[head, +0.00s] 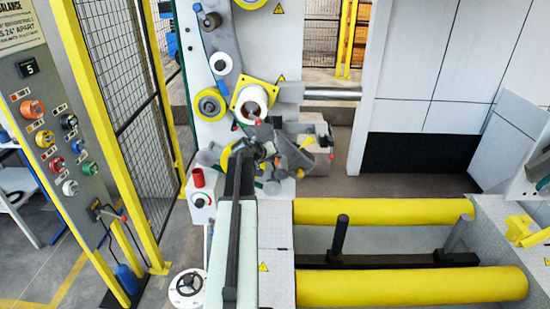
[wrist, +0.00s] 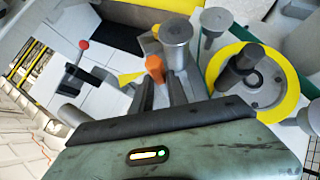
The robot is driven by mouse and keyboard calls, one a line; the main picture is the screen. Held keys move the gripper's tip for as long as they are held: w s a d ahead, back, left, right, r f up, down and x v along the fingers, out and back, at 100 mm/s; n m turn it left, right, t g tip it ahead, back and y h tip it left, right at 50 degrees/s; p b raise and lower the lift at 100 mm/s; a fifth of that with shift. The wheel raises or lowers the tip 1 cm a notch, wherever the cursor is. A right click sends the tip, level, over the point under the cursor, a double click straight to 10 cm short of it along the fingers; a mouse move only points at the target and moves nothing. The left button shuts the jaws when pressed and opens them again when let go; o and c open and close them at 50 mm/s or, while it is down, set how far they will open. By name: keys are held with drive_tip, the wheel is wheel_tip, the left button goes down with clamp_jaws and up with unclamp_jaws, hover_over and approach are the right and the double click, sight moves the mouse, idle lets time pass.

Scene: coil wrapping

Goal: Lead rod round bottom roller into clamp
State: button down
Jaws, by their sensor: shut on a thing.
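My gripper (wrist: 161,84) is shut on the rod, whose orange end (wrist: 155,68) shows at its fingertips in the wrist view. In the head view, my gripper (head: 292,150) is at the lower front of the roller panel; the rod is hard to make out there. A roller with a yellow flange (wrist: 290,88), probably the bottom roller, is right of the fingers. In the head view my arm partly covers a yellow-edged roller (head: 228,156) low on the panel. A dark block with a red-knobbed lever (wrist: 83,44), possibly the clamp, is at upper left.
Grey cylinders (wrist: 175,42) stand close beyond the fingers. Higher on the panel are a yellow-ringed roller (head: 210,105) and a white roll on a yellow plate (head: 250,101). Yellow horizontal bars (head: 380,211) lie at right. A button panel (head: 50,130) and mesh fence stand left.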

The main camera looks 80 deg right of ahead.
drive_tip(key=w+f+b, duration=0.4)
drive_tip(key=f+b, duration=0.2)
drive_tip(key=shift+w+a, duration=0.2)
drive_tip(key=shift+a, duration=0.05)
idle(0.4)
drive_tip(key=shift+f, duration=0.1)
idle(0.3)
wheel_tip(320, 180, down, 6)
drive_tip(key=b, duration=0.6)
